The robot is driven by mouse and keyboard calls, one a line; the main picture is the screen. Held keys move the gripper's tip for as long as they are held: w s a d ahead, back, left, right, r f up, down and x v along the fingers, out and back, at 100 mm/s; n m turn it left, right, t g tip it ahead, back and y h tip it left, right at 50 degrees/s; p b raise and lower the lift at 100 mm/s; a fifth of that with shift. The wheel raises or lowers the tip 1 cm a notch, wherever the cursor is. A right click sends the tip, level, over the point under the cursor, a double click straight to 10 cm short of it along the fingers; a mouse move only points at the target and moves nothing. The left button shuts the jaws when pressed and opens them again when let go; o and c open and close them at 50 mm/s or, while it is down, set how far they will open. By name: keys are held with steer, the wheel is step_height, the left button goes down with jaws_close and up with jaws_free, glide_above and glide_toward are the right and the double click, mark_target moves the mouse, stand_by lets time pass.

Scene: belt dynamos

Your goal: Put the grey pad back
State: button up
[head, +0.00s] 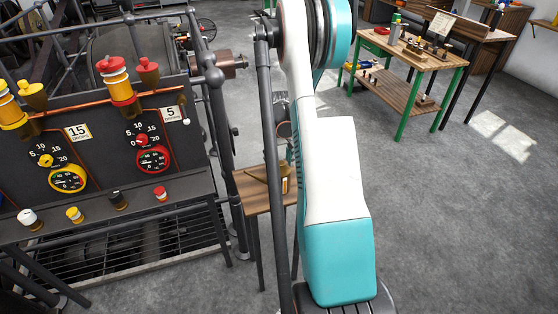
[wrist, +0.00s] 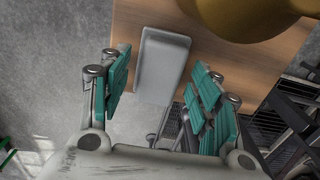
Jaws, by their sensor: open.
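In the wrist view, the grey pad (wrist: 163,62) is a pale, rounded rectangular block. It shows against the wooden table top (wrist: 125,30) and its near end reaches past the table's edge in the picture. I cannot tell whether it rests on the wood. My gripper (wrist: 162,90) is open, with one teal-padded finger to the left of the pad and one to the right. A gap shows on both sides of the pad. In the head view, my arm hides the gripper and I cannot make out the pad.
A large brass-coloured rounded object (wrist: 240,15) is close at the wrist view's top right. In the head view, the small wooden table (head: 254,197) stands beside a dark gauge panel (head: 110,160). A green-legged bench (head: 400,90) stands farther back. Open floor lies at right.

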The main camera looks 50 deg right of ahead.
step_height(320, 180, up, 12)
steer(key=p, duration=0.5)
steer(key=shift+r, duration=0.15)
stand_by(0.3)
